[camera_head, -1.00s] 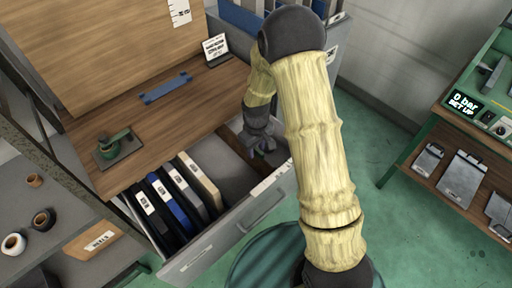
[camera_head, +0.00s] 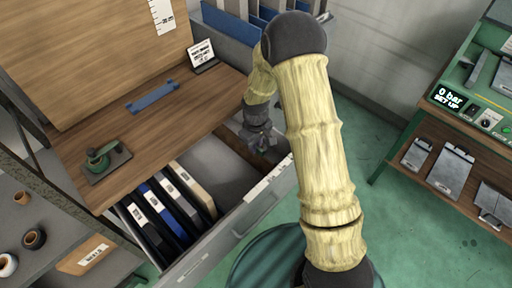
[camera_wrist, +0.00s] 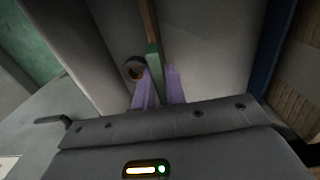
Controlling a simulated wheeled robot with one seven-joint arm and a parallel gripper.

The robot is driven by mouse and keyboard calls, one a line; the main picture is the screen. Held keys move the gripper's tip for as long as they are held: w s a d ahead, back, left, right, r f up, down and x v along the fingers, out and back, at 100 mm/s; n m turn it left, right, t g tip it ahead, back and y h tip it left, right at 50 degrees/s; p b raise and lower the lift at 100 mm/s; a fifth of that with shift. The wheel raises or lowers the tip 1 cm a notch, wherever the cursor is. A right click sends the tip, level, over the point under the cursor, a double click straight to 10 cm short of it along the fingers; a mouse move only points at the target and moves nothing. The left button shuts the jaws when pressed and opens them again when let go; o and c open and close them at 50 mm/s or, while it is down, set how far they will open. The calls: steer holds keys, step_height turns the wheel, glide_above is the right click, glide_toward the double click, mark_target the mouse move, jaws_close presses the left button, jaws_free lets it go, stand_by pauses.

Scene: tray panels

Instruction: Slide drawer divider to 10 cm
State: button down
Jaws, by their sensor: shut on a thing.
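The grey drawer (camera_head: 235,233) is pulled open below the wooden worktop. A brown wooden divider (camera_head: 238,152) stands in its right part, partly hidden by my gripper (camera_head: 262,146). In the wrist view the divider (camera_wrist: 149,22) shows as a thin brown strip with a green end piece (camera_wrist: 154,60). My gripper's lavender fingers (camera_wrist: 159,90) are shut on that green end, one on each side. The fingertips are small and dark in the head view.
Several binders (camera_head: 165,207) stand in the drawer's left part, with bare floor (camera_head: 208,160) between them and the divider. A blue bar (camera_head: 152,98), a green tool (camera_head: 103,160) and a small sign (camera_head: 203,56) are on the worktop. A green bench (camera_head: 425,125) stands right.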

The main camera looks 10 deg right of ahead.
steer(key=shift+w+d, duration=0.3)
steer(key=shift+d, duration=0.05)
steer(key=c, duration=1.4)
jaws_free()
steer(key=shift+c, duration=0.2)
step_height(320, 180, up, 18)
steer(key=shift+f, duration=0.25)
steer(key=shift+s, duration=0.1)
